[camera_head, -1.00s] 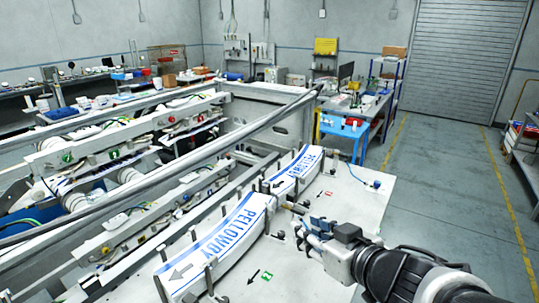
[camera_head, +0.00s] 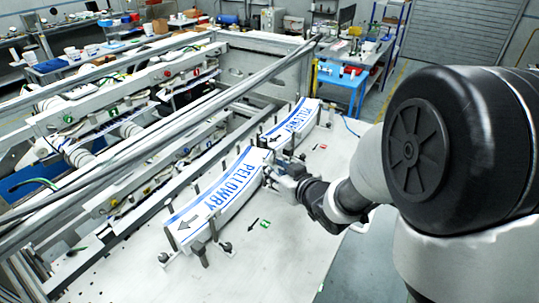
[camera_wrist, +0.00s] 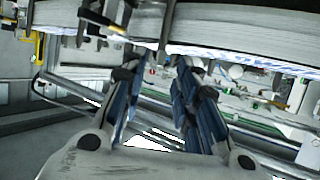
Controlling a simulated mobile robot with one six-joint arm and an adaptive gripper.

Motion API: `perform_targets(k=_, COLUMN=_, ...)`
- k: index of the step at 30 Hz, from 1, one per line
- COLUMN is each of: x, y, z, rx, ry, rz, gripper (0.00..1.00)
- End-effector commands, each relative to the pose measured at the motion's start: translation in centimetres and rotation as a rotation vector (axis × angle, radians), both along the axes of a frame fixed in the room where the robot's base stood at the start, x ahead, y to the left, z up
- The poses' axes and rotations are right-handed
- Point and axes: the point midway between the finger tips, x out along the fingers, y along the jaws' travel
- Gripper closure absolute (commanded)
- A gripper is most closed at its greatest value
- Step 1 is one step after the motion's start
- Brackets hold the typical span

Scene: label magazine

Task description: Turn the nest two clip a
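The near stack of PELLOWBY labels (camera_head: 225,190) lies in a nest beside a green floor mark (camera_head: 264,224); its number is too small to read surely. A second stack (camera_head: 296,122) lies in the farther nest. Small posts and knobbed clips stand along the near nest; one knob (camera_head: 225,247) is at its front. My gripper (camera_head: 274,178) is at the right edge of the near stack, near its far end, and hides the clip area there. In the wrist view my gripper (camera_wrist: 160,88) has its fingers apart, with a grey post (camera_wrist: 165,40) beyond the gap. Contact is unclear.
Long rails (camera_head: 150,120) of the machine run along the left of the nests. The white table (camera_head: 130,270) is clear in front. A blue workbench (camera_head: 345,80) stands behind. A yellow-handled part (camera_wrist: 112,22) shows at upper left in the wrist view.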

Motion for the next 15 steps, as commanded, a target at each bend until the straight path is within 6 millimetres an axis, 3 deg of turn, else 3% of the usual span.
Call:
perform_targets(k=6, x=2.4, y=1.2, z=-1.1, rx=0.001, ry=0.001, rz=0.001, gripper=0.72)
perform_targets(k=15, x=3.1, y=1.5, z=-1.3, rx=0.001, ry=0.000, rz=0.000, gripper=0.72)
